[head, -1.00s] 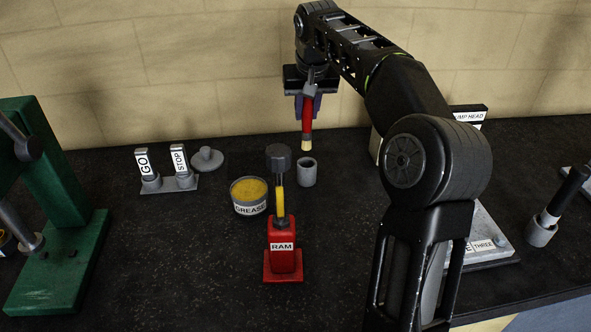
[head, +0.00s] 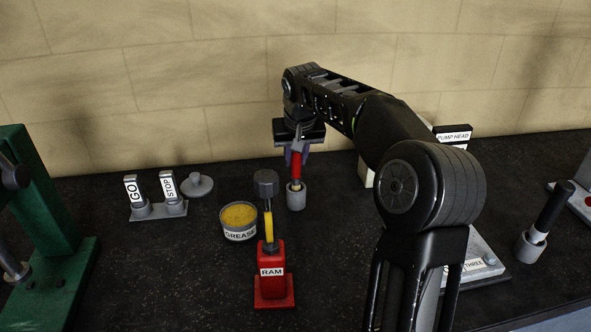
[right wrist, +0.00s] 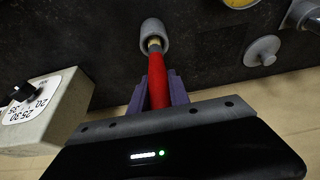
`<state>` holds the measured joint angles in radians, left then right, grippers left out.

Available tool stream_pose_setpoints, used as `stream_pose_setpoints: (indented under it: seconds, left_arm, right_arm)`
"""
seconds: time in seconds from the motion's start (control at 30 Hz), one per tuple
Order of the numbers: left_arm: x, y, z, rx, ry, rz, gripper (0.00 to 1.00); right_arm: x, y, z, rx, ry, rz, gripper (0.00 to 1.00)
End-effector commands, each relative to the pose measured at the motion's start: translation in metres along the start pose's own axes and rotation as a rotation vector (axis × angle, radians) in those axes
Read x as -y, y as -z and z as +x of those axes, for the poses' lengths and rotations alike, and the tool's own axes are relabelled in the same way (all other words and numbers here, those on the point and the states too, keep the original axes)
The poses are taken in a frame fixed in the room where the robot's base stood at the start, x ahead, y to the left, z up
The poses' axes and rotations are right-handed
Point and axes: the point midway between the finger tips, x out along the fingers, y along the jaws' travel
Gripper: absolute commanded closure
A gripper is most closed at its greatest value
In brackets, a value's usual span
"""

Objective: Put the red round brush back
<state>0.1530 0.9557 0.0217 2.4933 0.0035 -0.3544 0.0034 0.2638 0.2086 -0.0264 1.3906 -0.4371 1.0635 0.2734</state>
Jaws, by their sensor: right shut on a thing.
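The red round brush (head: 296,168) is held upright in my right gripper (head: 298,155), its lower end at the mouth of a small grey cup (head: 296,198). In the right wrist view the brush (right wrist: 160,82) lies between the purple fingers of my right gripper (right wrist: 160,90), and its tip end enters the grey cup (right wrist: 154,38). The bristles are hidden by the cup's rim, and I cannot tell how deep they sit. My left gripper is not in view.
A grease tin (head: 239,218) and a red RAM jack (head: 273,278) stand left of the cup. GO and STOP blocks (head: 157,208) and a grey lidded knob (head: 198,186) are farther left. A black-handled brush in a cup (head: 545,225) is at right. A green press (head: 50,220) stands at far left.

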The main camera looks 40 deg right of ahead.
Motion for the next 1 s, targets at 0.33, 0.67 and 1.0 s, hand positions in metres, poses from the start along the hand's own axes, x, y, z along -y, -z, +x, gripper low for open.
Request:
stream_pose_setpoints:
  seconds: [0.33, 0.67, 1.0]
  left_arm:
    - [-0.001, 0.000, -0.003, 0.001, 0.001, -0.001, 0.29]
    - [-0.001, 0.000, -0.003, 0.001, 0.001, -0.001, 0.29]
    - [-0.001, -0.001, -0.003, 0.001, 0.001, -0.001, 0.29]
  right_arm:
    - [0.000, -0.015, 0.034, 0.003, 0.000, 0.001, 1.00]
    - [0.000, -0.015, 0.035, 0.002, 0.000, 0.000, 0.68]
    - [0.000, -0.015, 0.034, 0.001, 0.000, 0.000, 0.56]
